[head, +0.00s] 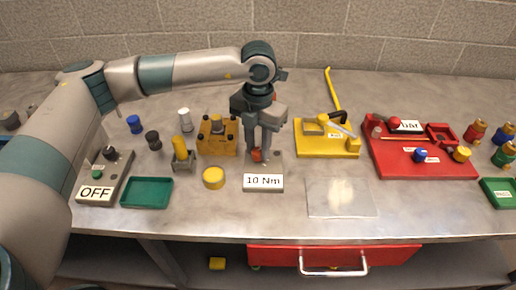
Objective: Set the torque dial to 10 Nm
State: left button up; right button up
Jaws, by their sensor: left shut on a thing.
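My right gripper is not in the head view.
A yellow block fixture (217,140) and a yellow round piece (213,178) stand close left of the dial. A yellow plate with a lever (327,143) and a red panel (410,166) lie to the right. A clear sheet (341,198) lies in front.

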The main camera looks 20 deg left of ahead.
pick_arm(q)
jog(key=shift+r, duration=0.1)
jog(key=o, duration=1)
jog(key=shift+o, duration=0.2)
jog(key=shift+r, duration=0.1)
jog(key=shift+r, duration=0.6)
notch_tip(320, 180, up, 7)
jog(key=b, duration=0.2)
notch_tip(320, 180, up, 8)
jog(key=b, duration=0.1)
send_over(258, 150)
jog(key=shift+s+r, duration=0.1)
jog(key=shift+r, duration=0.35)
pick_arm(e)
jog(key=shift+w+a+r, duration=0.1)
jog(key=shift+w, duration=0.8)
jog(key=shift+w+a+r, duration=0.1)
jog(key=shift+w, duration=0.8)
